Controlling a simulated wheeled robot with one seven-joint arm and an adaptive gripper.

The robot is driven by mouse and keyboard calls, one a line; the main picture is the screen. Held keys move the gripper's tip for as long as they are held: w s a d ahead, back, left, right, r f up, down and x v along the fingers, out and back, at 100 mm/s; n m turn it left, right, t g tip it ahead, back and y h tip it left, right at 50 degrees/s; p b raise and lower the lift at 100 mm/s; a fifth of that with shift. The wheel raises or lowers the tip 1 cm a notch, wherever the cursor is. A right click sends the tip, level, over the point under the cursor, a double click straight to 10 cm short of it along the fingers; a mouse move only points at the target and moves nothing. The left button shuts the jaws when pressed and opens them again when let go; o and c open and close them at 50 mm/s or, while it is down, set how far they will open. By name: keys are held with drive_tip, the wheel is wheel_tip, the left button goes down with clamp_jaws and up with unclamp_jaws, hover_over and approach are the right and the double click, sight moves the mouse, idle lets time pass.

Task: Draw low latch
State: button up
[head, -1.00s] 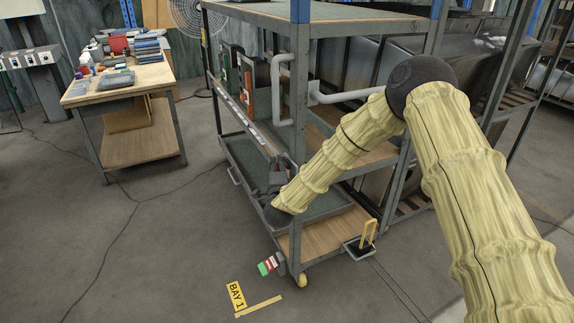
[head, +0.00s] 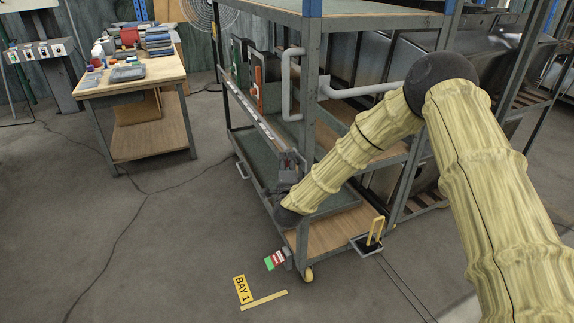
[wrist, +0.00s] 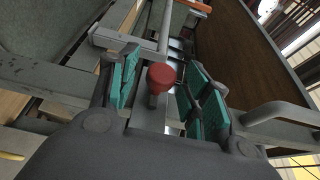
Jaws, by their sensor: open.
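A red knob (wrist: 161,76) on a grey metal latch stem shows in the middle of the wrist view, against metal bars of the cart. My gripper (wrist: 165,92) is open, with one teal-padded finger to the left of the knob and the other to the right. Gaps show on both sides, so the fingers do not appear to grip it. In the head view my gripper (head: 288,168) is at the near corner post of the grey cart (head: 311,100), just above the lower tray. The knob cannot be made out there.
White bent tube handles (head: 287,90) stick out from the cart above my gripper. A red and green tag (head: 275,260) and a yellow-handled pedal (head: 374,232) are near the cart's base. A cluttered workbench (head: 135,84) stands left, with open floor between.

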drive_tip(key=s, duration=1.1)
drive_tip(key=shift+a, duration=0.25)
drive_tip(key=s+d+f+n+g+y, duration=0.15)
drive_tip(key=s+f+n+g, duration=0.3)
drive_tip(key=s+f, duration=0.6)
drive_tip(key=s+d+f+n+g+y, duration=0.1)
drive_tip(key=s+d+f+n+g, duration=0.25)
drive_tip(key=s+f+n, duration=0.65)
drive_tip(key=s+d+f+g, duration=0.4)
drive_tip(key=s+f, duration=0.5)
drive_tip(key=s, duration=0.1)
drive_tip(key=s+d+f+n+g+h, duration=0.1)
drive_tip(key=s+d+f+n+g, duration=0.2)
drive_tip(key=s, duration=0.6)
drive_tip(key=s+d+n+g, duration=0.1)
drive_tip(key=s+d+g, duration=0.3)
drive_tip(key=s, duration=0.5)
wheel_tip(320, 180, up, 12)
drive_tip(key=d+t+p, duration=0.1)
drive_tip(key=p, duration=1.1)
drive_tip(key=shift+s+d+r, duration=0.15)
drive_tip(key=shift+s+r, duration=0.05)
drive_tip(key=shift+s, duration=0.1)
drive_tip(key=shift+h, duration=0.25)
